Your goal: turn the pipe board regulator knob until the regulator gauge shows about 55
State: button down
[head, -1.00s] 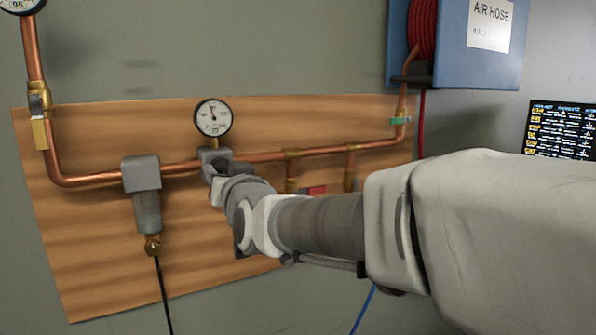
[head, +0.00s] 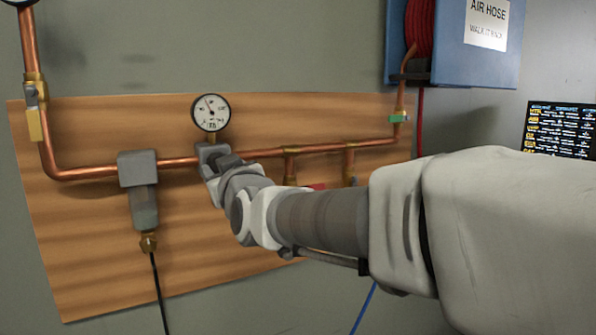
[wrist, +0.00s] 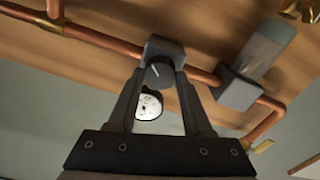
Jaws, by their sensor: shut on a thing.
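The regulator knob (wrist: 160,73) is a dark round cap with a pale mark line, in front of the grey regulator body (wrist: 163,47). My gripper (wrist: 160,76) is shut on the knob, one finger on each side, as the wrist view shows. In the head view my gripper (head: 221,163) hides most of the knob. The regulator gauge (head: 211,112) is a white dial with a black rim above the regulator body. Its needle points up and a little left; the figures are too small to read surely. The gauge also shows between my fingers in the wrist view (wrist: 148,106).
Copper pipe (head: 85,173) runs across the wooden board (head: 80,250). A grey filter (head: 143,200) hangs left of the regulator. Valves hang from the pipe right of it, partly behind my arm. A blue air hose box (head: 455,55) is at upper right.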

jog(key=shift+n, duration=0.7)
jog(key=shift+c, duration=1.6)
grip_release()
jog(key=shift+s, duration=0.1)
jog(key=b+v, duration=0.1)
jog(key=v, duration=1.6)
jog(key=shift+d, duration=0.2)
